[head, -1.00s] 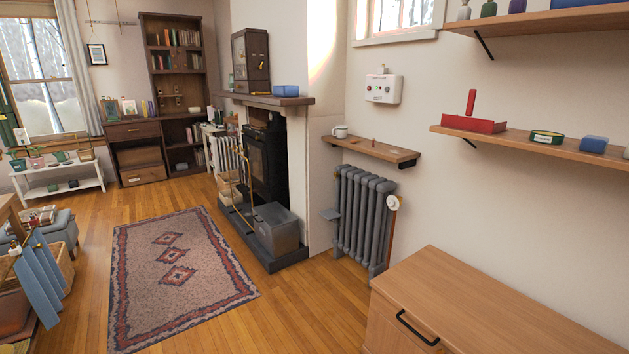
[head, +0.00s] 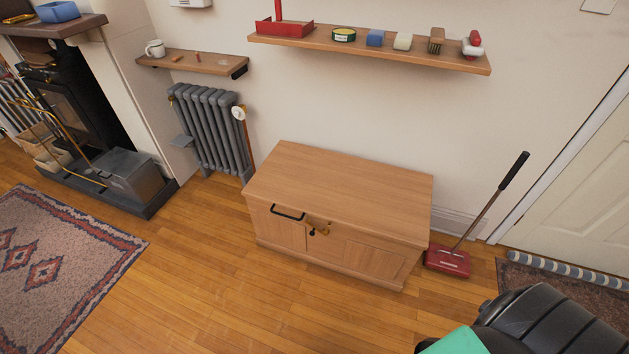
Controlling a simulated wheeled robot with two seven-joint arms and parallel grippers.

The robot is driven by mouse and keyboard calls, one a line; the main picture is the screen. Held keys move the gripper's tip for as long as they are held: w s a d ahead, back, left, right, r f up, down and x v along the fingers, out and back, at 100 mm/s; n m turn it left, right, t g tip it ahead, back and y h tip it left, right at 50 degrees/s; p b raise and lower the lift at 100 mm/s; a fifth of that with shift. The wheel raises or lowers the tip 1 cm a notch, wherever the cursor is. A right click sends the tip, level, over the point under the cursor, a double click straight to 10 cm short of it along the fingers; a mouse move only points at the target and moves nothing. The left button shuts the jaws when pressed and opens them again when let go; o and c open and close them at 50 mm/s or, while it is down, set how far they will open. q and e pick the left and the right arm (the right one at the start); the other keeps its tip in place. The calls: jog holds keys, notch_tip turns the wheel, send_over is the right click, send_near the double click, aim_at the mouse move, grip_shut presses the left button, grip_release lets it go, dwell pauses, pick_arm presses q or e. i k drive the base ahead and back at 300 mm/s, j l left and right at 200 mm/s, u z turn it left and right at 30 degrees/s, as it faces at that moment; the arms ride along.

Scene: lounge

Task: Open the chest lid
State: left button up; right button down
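The wooden chest (head: 340,190) stands against the wall in the middle of the head view. Its flat lid is closed. A black bar handle (head: 288,213) sits on the front at the upper left. A small brass latch with a dark piece (head: 319,230) is at the middle of the front, just under the lid edge. Neither of my grippers shows in the head view.
A red floor sweeper (head: 447,261) leans upright right of the chest. A grey radiator (head: 212,130) stands at its left. A wall shelf (head: 370,50) with small items hangs above. A black rounded object (head: 540,318) fills the lower right corner. Wood floor (head: 230,290) in front is clear.

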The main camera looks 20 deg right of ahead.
aim_at(389, 202)
jog(key=z, duration=0.7)
